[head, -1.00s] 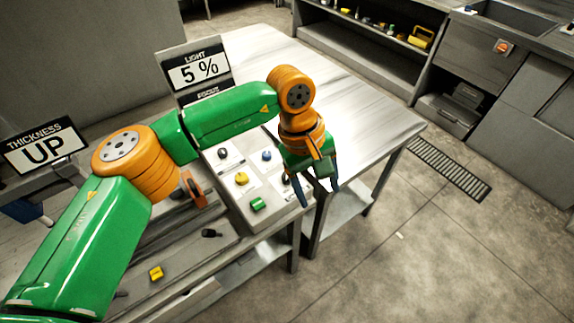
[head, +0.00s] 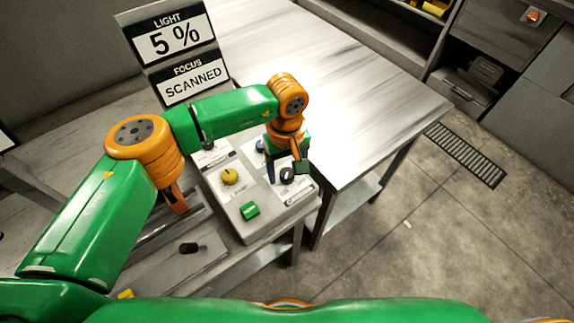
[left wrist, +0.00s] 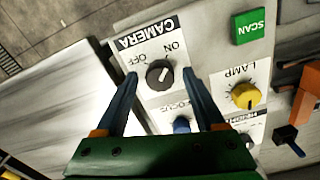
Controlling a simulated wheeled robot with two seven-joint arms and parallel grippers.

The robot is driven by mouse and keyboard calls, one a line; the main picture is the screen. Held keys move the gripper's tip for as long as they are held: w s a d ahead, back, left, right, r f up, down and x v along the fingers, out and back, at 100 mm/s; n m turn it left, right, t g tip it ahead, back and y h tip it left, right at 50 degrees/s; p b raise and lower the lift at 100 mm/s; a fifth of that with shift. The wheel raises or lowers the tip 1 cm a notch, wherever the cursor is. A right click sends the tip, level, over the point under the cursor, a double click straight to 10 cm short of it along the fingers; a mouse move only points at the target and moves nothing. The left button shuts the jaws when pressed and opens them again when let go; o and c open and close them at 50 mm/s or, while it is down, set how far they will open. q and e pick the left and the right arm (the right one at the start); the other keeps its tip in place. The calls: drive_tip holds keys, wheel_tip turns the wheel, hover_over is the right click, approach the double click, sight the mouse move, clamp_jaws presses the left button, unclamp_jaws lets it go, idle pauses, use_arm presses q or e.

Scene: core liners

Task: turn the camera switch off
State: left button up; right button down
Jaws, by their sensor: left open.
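The camera switch is a black round knob (left wrist: 159,73) on a white card lettered CAMERA, with ON and OFF marks, in the left wrist view. It also shows in the head view (head: 287,175) near the right edge of the grey control panel (head: 240,229). My left gripper (left wrist: 161,72) is open, with one blue finger on each side of the knob in the picture. Whether the fingers touch the knob is not clear. The knob's pointer is hard to read. My right gripper is out of view.
A yellow lamp knob (left wrist: 244,96), a green scan button (left wrist: 248,27) and a blue knob (left wrist: 181,125) share the panel. The steel table (head: 340,70) behind is clear.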

use_arm(q)
drive_tip(key=shift+s, duration=0.1)
drive_tip(key=c, duration=0.4)
clamp_jaws()
